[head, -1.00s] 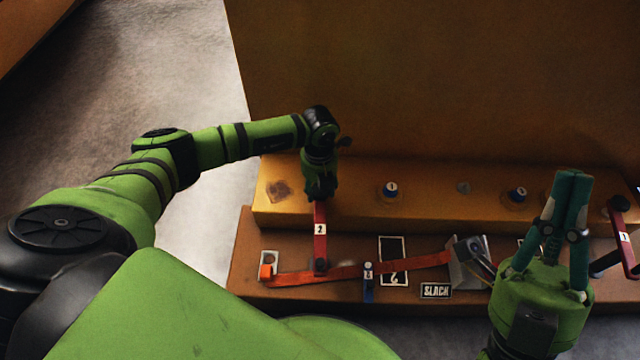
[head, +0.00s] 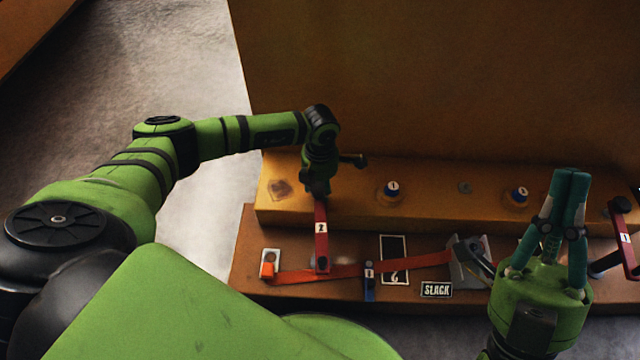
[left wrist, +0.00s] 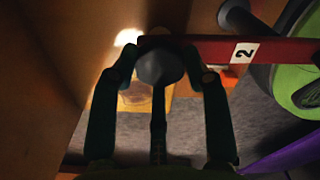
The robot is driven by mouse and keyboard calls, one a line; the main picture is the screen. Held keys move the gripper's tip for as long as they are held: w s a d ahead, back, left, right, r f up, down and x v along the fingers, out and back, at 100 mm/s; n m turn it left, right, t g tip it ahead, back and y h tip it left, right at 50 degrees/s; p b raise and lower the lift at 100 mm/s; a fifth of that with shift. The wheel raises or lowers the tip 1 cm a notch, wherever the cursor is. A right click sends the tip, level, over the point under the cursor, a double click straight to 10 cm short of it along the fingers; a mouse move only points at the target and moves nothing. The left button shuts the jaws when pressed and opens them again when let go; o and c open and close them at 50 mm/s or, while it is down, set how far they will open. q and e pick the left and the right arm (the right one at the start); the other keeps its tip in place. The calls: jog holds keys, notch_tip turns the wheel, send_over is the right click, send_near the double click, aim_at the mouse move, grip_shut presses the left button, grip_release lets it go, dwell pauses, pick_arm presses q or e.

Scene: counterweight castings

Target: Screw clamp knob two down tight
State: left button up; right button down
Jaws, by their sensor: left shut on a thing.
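Clamp two is a red bar (head: 321,248) with a white "2" label. It reaches from the orange ledge down over the lower step. It also crosses the top of the left wrist view (left wrist: 280,50). Clamp knob two, a dark rounded knob (left wrist: 160,66), sits at the bar's end between my left fingers. My left gripper (head: 319,192) points down over that end and is shut on the knob; in the head view it hides the knob. My right gripper (head: 571,178) is raised at the right, its teal fingers together with nothing visible between them.
An orange strap (head: 310,275) runs under the bar's near end towards a grey metal piece (head: 468,262). A small blue tagged piece (head: 369,280) stands on the strap. Another red clamp (head: 625,240) is at far right. A tall orange wall rises behind.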

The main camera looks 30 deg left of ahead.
aim_at(320, 190)
pick_arm(q)
jog(key=shift+s+d+f+m, duration=0.1)
jog(key=shift+s+d+m, duration=0.15)
jog(key=shift+m, duration=0.15)
jog(key=o, duration=1.1)
jog(key=shift+c, duration=0.2)
jog(key=shift+o, duration=0.4)
jog(key=shift+w, duration=0.1)
jog(key=shift+a, duration=0.1)
notch_tip(320, 190, up, 12)
